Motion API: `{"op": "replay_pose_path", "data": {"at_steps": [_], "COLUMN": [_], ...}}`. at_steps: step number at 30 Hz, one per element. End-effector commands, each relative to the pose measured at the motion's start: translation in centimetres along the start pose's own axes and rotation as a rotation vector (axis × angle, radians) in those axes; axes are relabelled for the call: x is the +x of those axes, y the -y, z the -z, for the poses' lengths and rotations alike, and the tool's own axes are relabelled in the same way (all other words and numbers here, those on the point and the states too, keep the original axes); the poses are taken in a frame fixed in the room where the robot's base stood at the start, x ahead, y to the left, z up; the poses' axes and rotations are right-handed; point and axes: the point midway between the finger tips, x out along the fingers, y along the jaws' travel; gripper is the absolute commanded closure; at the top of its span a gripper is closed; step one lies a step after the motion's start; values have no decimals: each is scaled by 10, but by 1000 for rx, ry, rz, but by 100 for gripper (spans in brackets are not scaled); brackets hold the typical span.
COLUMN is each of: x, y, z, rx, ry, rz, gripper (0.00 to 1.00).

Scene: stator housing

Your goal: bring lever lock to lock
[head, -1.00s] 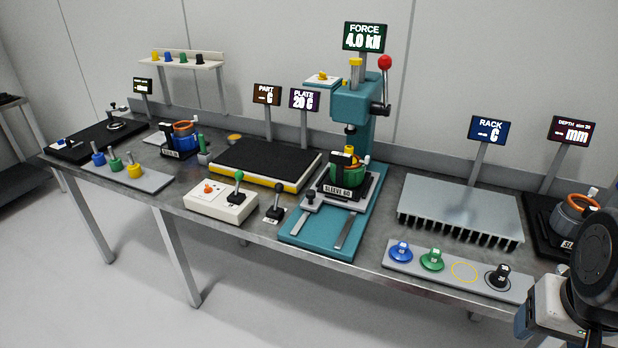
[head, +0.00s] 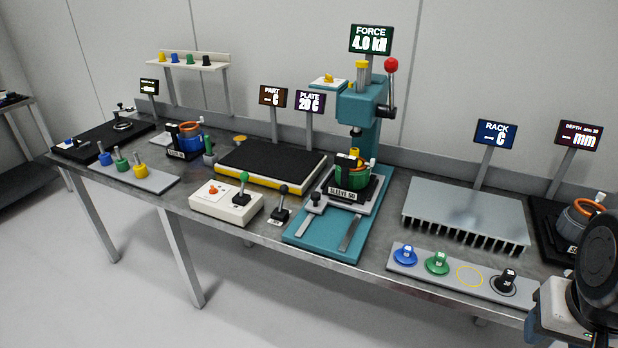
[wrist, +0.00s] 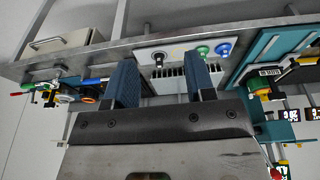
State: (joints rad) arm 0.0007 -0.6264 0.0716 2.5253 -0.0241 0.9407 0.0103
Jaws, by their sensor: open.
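A small black-knobbed lever (head: 282,205) stands on a black base with a small label I cannot read, near the front edge of the table, right of a white control box (head: 227,203). The box carries a green-knobbed lever (head: 243,188) and an orange-red button (head: 213,190). I cannot tell from the labels which lever is the lock. My gripper (wrist: 160,78) is open and empty in the wrist view, its blue fingers apart. In the head view only part of my arm shows at the lower right, far from the levers.
The teal press (head: 362,105) stands right of the levers, with a red-knobbed handle and a green sleeve fixture. A black-topped plate (head: 270,165) lies behind them. A finned rack (head: 465,212) and a grey strip (head: 440,275) of coloured knobs lie nearer my arm.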

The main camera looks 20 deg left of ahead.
Motion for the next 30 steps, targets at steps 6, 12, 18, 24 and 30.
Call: {"op": "replay_pose_path", "data": {"at_steps": [6,12,18,24,30], "x": [3,9,19,32,49], "y": [4,16,38,71,116], "z": [26,70,121,171,219], "rx": [-132,-358,-619,-884,-1151], "ry": [13,28,41,52,56], "rz": [-50,-135,-229,-323,-418], "gripper": [50,50,50,50,50]}}
